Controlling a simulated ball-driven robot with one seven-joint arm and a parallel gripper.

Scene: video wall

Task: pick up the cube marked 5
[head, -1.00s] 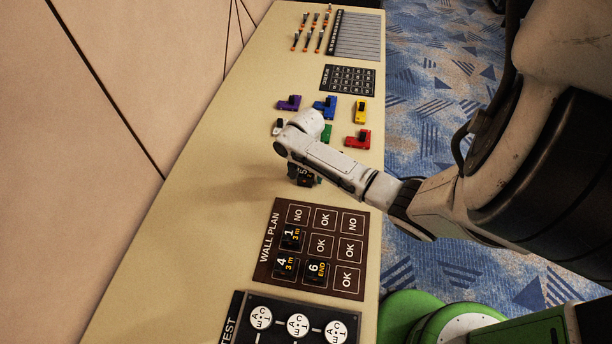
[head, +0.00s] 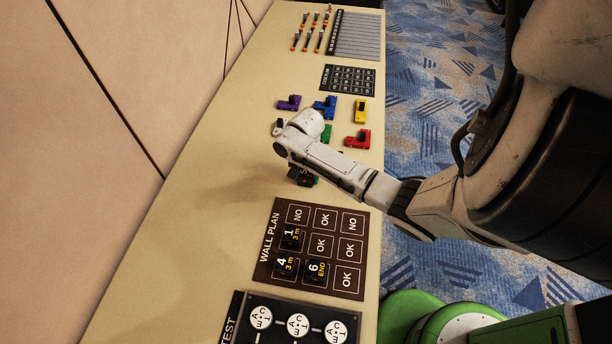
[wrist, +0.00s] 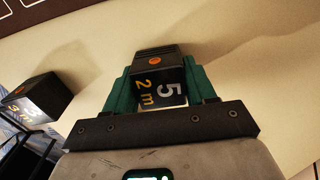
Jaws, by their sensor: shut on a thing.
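The cube marked 5 (wrist: 158,82) is black, with a white 5, a yellow "2 m" and an orange dot. In the wrist view it sits between the green fingers of my gripper (wrist: 160,92), which is shut on it. In the head view my arm hides the gripper and part of the black cubes (head: 303,178) below it, above the brown wall plan board. From these frames I cannot tell whether the held cube touches the table. Another black cube (wrist: 34,100) stands to the left in the wrist view, apart from the gripper.
The wall plan board (head: 361,205) holds cubes marked 1 (head: 291,238), 4 (head: 286,265) and 6 (head: 316,269). Purple (head: 289,103), blue (head: 325,107), yellow (head: 361,111) and red (head: 358,138) blocks lie beyond my arm. The table's left part is bare.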

